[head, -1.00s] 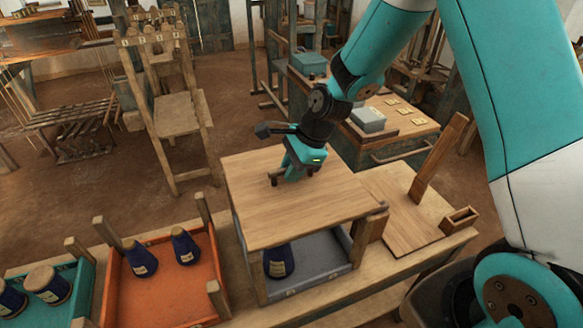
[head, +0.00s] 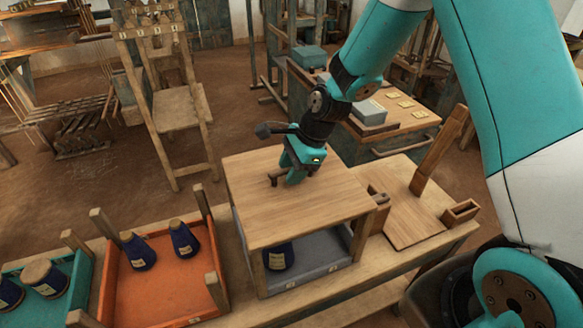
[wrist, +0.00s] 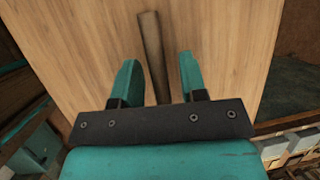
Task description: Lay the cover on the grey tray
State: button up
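The cover (head: 290,215) is a flat, light wooden board. It lies level over the grey tray (head: 310,276) and appears to rest on the tray's corner posts. A bar handle stands up from the cover's middle; it also shows in the wrist view (wrist: 153,55). My gripper (head: 284,180) is down at the handle. In the wrist view, its two teal fingers (wrist: 158,75) are apart, one on each side of the handle, with gaps between. A dark blue cone (head: 278,256) shows under the cover's front edge. Most of the tray's inside is hidden.
An orange tray (head: 165,300) with two blue cones and corner posts stands to the left. A teal tray (head: 78,290) with cones is further left. A wooden board with an upright plank (head: 438,152) and a small wooden box (head: 461,213) lie to the right.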

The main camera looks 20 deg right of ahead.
jog(key=shift+o, duration=0.2)
jog(key=b+v, duration=0.2)
jog(key=v, duration=1.5)
jog(key=s+a+n+b, duration=0.1)
jog(key=s+a+n, duration=0.4)
jog(key=s+n, duration=0.6)
jog(key=s+a+n+g+b, duration=0.1)
jog(key=s+a+n, duration=0.5)
jog(key=s+n, duration=0.5)
jog(key=n, duration=0.2)
jog(key=shift+s+f+n+g, duration=0.25)
jog(key=shift+n+g, duration=0.05)
jog(key=shift+n, duration=0.1)
jog(key=shift+a, duration=0.1)
